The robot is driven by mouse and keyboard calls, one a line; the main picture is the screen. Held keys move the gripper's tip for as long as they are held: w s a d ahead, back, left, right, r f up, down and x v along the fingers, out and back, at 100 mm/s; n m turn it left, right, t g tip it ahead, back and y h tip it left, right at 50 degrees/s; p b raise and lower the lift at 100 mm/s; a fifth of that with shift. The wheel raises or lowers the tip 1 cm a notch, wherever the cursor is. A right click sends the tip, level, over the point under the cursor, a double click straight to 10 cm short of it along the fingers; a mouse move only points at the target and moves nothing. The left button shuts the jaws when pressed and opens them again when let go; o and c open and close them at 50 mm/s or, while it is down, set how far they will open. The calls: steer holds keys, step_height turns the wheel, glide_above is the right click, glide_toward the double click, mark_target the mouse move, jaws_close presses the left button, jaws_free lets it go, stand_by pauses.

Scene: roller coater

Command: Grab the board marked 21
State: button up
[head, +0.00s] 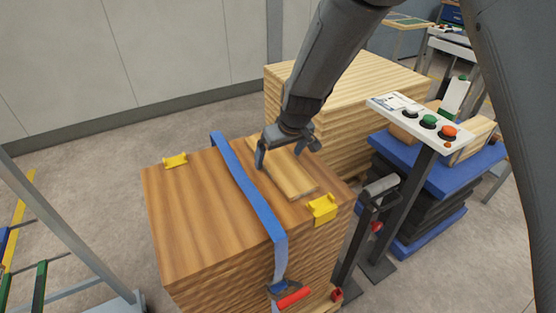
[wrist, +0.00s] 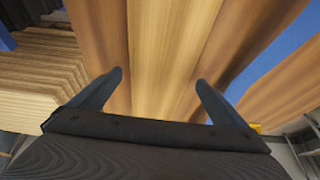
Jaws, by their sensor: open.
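A small pale wooden board (head: 288,180) lies flat on the top of a strapped wooden stack (head: 190,215), to the right of the blue strap. No number is readable on it. My gripper (head: 281,153) is over the far part of this board in the head view, with its fingers apart toward the board's two long sides. In the wrist view my gripper (wrist: 159,80) is open, and the pale board (wrist: 158,45) runs lengthwise between the fingers. Whether the fingers touch it I cannot tell.
A blue strap (head: 245,185) crosses the stack. Yellow corner pieces (head: 322,208) sit on its edges. A second pale stack (head: 345,85) stands behind. A button panel (head: 415,115) on a post and a blue platform (head: 440,168) are at the right.

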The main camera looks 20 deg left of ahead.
steer(key=shift+w+a+f, duration=0.1)
steer(key=shift+f, duration=0.25)
steer(key=c, duration=1.4)
steer(key=shift+r, duration=0.1)
